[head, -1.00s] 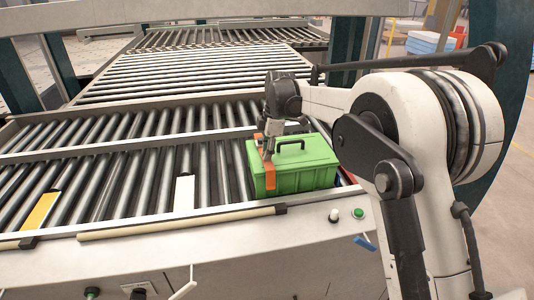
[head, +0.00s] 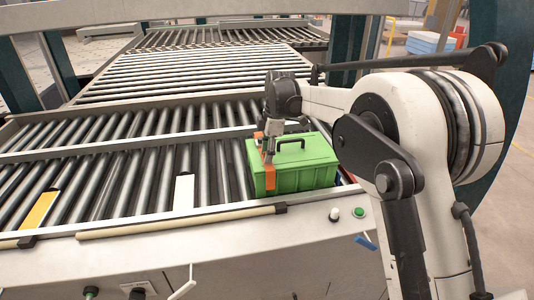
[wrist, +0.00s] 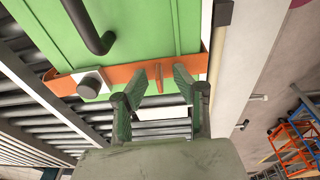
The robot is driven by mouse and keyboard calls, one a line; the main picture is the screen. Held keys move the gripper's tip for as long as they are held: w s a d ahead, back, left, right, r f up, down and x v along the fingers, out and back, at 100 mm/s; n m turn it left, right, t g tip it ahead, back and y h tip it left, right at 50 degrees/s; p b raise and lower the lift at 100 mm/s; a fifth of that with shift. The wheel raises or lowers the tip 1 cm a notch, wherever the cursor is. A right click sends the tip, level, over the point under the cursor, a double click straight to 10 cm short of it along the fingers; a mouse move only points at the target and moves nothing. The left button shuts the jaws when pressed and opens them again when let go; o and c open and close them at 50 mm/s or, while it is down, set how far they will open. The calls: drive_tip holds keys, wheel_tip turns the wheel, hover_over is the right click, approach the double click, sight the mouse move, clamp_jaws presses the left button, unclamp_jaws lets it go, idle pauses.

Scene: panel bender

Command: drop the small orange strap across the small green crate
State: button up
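The small green crate (head: 305,172) has a dark handle on its lid and stands on the rollers near the front edge. The small orange strap (head: 270,178) lies over the crate's left end, and its end hangs down the front face. In the wrist view the strap (wrist: 125,75) runs across the green crate (wrist: 150,30), with an upright orange tab and a grey block on it. My gripper (head: 268,152) is just above the strap. In the wrist view my gripper (wrist: 158,82) has its two fingers apart, one each side of the tab, with visible gaps.
The roller bed (head: 110,170) extends left and back, mostly clear. A pale bar (head: 180,221) runs along its front edge. A white strip (head: 184,191) and a yellow strip (head: 40,210) lie among the rollers. A green button (head: 358,212) is on the front panel.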

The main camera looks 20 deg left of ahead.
wheel_tip(320, 180, up, 12)
drive_tip(key=d, duration=0.2)
drive_tip(key=shift+w, duration=0.35)
drive_tip(key=s+d+r+m+t+b, duration=0.1)
drive_tip(key=s+d+r+m+b, duration=0.2)
drive_tip(key=d, duration=0.7)
drive_tip(key=s+d+m+t, duration=0.25)
drive_tip(key=d+m, duration=0.25)
drive_tip(key=d, duration=0.5)
drive_tip(key=s+d+r+m+b, duration=0.2)
drive_tip(key=s+d+m, duration=0.2)
drive_tip(key=d, duration=0.6)
drive_tip(key=s+d+f+m+t+b, duration=0.2)
drive_tip(key=s+d+f+m, duration=0.4)
drive_tip(key=s+d+f, duration=0.2)
drive_tip(key=s+d+f+m+t+h+b, duration=0.1)
drive_tip(key=s+d+f+m+t+b, duration=0.1)
drive_tip(key=s+d+f+m, duration=0.5)
drive_tip(key=s+d+f, duration=0.2)
drive_tip(key=s+d, duration=0.3)
drive_tip(key=s, duration=0.2)
drive_tip(key=shift+h, duration=0.3)
